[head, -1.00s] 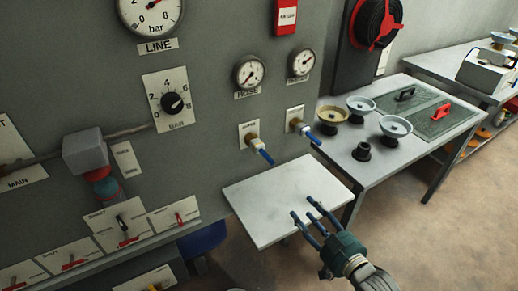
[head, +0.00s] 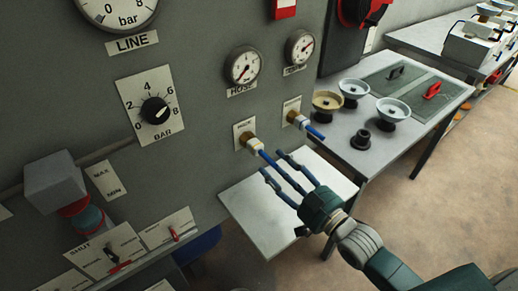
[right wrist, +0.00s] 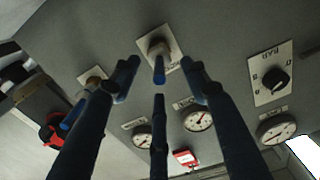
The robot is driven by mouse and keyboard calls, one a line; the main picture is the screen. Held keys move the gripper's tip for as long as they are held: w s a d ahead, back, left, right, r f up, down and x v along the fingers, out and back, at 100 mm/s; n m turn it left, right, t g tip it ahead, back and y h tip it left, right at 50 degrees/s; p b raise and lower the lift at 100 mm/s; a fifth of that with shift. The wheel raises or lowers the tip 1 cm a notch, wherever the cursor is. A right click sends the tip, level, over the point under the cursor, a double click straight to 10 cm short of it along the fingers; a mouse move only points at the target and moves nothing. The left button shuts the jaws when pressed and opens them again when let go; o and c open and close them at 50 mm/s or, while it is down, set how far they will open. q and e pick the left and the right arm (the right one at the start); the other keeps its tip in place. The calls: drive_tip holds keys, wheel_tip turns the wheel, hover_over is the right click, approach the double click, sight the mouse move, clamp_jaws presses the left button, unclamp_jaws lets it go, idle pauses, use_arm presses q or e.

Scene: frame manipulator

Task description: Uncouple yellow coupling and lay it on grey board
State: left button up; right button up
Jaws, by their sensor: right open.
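Two couplings stick out of the grey panel, each a brass fitting with a pale collar and blue end. The left one, with a cream-yellow collar (head: 254,145), is under the HOSE gauge; the other coupling (head: 298,120) is farther right. The grey board (head: 245,208) is a pale flat shelf below them, empty where visible. My right gripper (head: 273,163) is open, its blue fingers pointing at the left coupling from below right. In the right wrist view the coupling (right wrist: 157,48) stands ahead between the spread fingers (right wrist: 162,84); contact cannot be told. My left gripper is not in view.
A table (head: 400,145) to the right holds several bowl-like pieces, a black part (head: 360,139) and a plate with handles. A regulator (head: 60,185) and lever valves (head: 112,255) stick out of the panel at lower left. Open floor lies at lower right.

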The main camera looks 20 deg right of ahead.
sight(260, 151)
drive_tip(key=shift+w+a+f, duration=0.1)
drive_tip(key=shift+w, duration=0.2)
drive_tip(key=b+x, duration=0.2)
drive_tip(key=x, duration=0.2)
drive_tip(key=shift+w, duration=0.15)
drive_tip(key=shift+x, duration=1.2)
drive_tip(key=shift+w+a, duration=0.15)
drive_tip(key=shift+w, duration=0.25)
drive_tip(key=shift+w+a, duration=0.2)
drive_tip(key=shift+w, duration=0.3)
use_arm(q)
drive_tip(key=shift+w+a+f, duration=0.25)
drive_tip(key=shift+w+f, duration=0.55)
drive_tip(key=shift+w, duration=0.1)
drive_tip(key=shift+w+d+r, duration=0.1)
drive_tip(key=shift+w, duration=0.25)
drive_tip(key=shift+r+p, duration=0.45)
drive_tip(key=shift+p, duration=0.25)
